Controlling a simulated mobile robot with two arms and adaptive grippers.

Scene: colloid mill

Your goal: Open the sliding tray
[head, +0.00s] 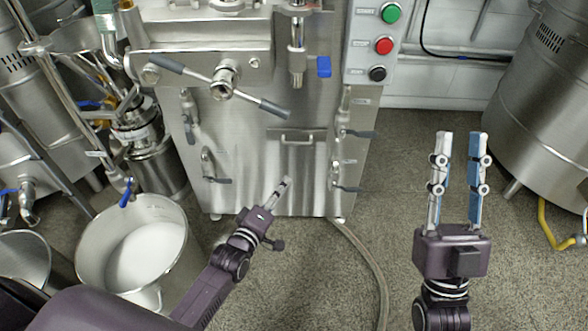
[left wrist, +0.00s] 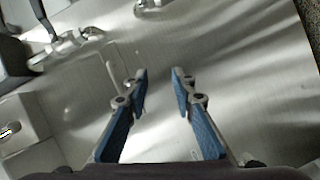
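The sliding tray (head: 308,165) is a flat steel front set low in the mill cabinet, flush with it as far as I can see. Its bar handle (head: 297,136) runs across near the top edge. In the left wrist view a thin bar that looks like this handle (left wrist: 112,72) lies left of the fingers. My left gripper (head: 285,183) is below the handle in the head view, apart from it. The left wrist view shows its blue-padded fingers (left wrist: 160,74) open and empty. My right gripper (head: 460,134) is open and empty, right of the machine.
Valves with levers (head: 345,187) flank the tray. A crossbar handle (head: 225,82) and a button panel (head: 380,45) are above. A white-filled bucket (head: 88,262) stands at left. A hose (head: 372,265) lies on the floor. A steel vessel (head: 545,110) stands at right.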

